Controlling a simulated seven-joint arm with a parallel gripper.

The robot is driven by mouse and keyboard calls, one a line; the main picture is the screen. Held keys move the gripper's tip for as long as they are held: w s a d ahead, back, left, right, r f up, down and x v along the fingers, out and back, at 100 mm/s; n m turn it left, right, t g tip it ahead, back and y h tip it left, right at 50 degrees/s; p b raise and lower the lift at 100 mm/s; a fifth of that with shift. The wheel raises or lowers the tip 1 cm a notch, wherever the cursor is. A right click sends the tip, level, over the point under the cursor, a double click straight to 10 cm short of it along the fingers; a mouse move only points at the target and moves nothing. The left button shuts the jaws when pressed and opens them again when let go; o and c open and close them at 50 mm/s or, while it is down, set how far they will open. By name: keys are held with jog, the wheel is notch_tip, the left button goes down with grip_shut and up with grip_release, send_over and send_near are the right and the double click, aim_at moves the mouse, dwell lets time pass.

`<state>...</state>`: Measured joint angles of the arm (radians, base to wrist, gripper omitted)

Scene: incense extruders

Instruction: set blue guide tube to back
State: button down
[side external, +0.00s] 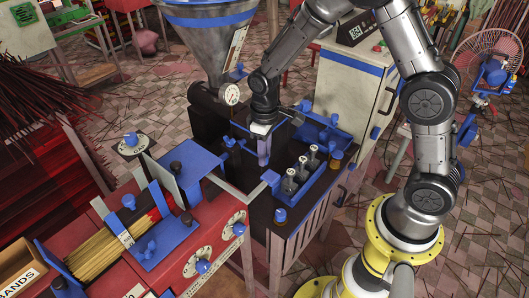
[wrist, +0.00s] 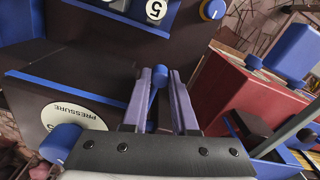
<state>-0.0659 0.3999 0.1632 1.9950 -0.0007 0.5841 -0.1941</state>
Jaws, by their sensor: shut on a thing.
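My gripper (side external: 264,152) reaches down at the dark machine under the grey hopper in the side external view. In the wrist view its two purple-grey fingers (wrist: 166,98) are shut on a slim blue piece with a rounded end, which I take to be the blue guide tube (wrist: 158,80). The tube stands between the fingers, its rounded end near the fingertips. In the side external view the fingers hide it, so its tilt and setting cannot be told there.
A grey hopper (side external: 215,45) with a gauge (side external: 229,94) stands close behind my gripper. A blue rack of several metal-topped pieces (side external: 302,171) is to the right. A red bench (side external: 205,250) with incense sticks (side external: 100,252) lies at front left. A white cabinet (side external: 352,90) stands behind.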

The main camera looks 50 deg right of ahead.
jog(key=shift+a, duration=1.15)
jog(key=c, duration=0.7)
grip_release()
notch_tip(320, 180, up, 14)
jog(key=shift+f, duration=0.1)
